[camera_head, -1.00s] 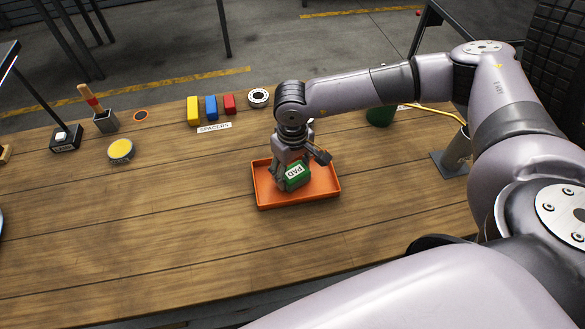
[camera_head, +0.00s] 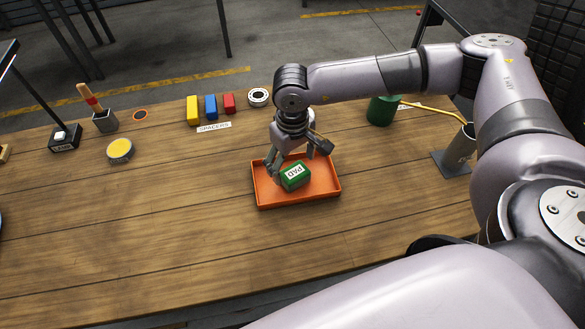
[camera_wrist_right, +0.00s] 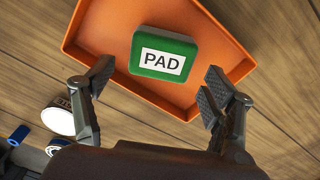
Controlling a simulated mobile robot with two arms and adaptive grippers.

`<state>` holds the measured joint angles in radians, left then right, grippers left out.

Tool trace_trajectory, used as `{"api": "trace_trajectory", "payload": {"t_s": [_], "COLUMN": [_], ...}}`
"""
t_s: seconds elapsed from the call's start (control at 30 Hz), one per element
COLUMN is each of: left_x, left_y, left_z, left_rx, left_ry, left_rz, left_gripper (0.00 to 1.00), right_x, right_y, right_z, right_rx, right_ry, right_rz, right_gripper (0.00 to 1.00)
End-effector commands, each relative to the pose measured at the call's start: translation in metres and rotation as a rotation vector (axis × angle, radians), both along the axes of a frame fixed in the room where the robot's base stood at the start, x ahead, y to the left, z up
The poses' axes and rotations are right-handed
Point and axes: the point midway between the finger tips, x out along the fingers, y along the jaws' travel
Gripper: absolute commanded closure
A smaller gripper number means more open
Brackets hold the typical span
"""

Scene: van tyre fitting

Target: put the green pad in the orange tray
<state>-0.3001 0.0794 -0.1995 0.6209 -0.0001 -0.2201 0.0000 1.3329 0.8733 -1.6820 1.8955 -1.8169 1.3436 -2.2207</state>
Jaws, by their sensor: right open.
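The green pad (camera_head: 295,177), with a white label reading PAD, lies inside the orange tray (camera_head: 320,192) on the wooden bench. In the right wrist view the pad (camera_wrist_right: 164,53) lies on the floor of the tray (camera_wrist_right: 105,32), clear of the walls there. My right gripper (camera_head: 289,167) is just above and behind the pad, with its fingers spread. In the right wrist view the open fingers (camera_wrist_right: 158,85) stand on either side below the pad, apart from it and empty. My left gripper is not in view.
Yellow, blue and red spacers (camera_head: 211,107) stand behind the tray, next to a ring-shaped part (camera_head: 259,97). A green container (camera_head: 382,110) and a grey holder (camera_head: 460,151) are at right. A yellow-topped tin (camera_head: 120,151) is at left. The bench front is clear.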

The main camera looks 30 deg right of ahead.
Motion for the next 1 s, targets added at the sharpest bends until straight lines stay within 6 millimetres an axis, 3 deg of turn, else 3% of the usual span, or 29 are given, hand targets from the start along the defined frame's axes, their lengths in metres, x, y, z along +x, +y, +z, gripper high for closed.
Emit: {"api": "trace_trajectory", "payload": {"t_s": [0.2, 0.4, 0.6, 1.0], "left_x": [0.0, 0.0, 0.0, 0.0], "left_y": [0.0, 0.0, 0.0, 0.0], "left_z": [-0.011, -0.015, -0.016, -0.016], "left_rx": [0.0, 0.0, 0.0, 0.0], "left_ry": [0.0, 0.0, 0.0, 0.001], "left_rz": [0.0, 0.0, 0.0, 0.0], "left_gripper": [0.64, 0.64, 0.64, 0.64], "right_x": [0.001, 0.001, -0.001, 0.0], "right_y": [0.0, 0.0, 0.0, 0.0], "right_z": [0.048, 0.079, 0.089, 0.089], "right_rx": [0.002, 0.001, 0.001, 0.001], "right_ry": [-0.005, -0.003, 0.001, 0.001], "right_rz": [-0.001, -0.001, 0.0, 0.0], "right_gripper": [0.23, 0.23, 0.23, 0.23]}}
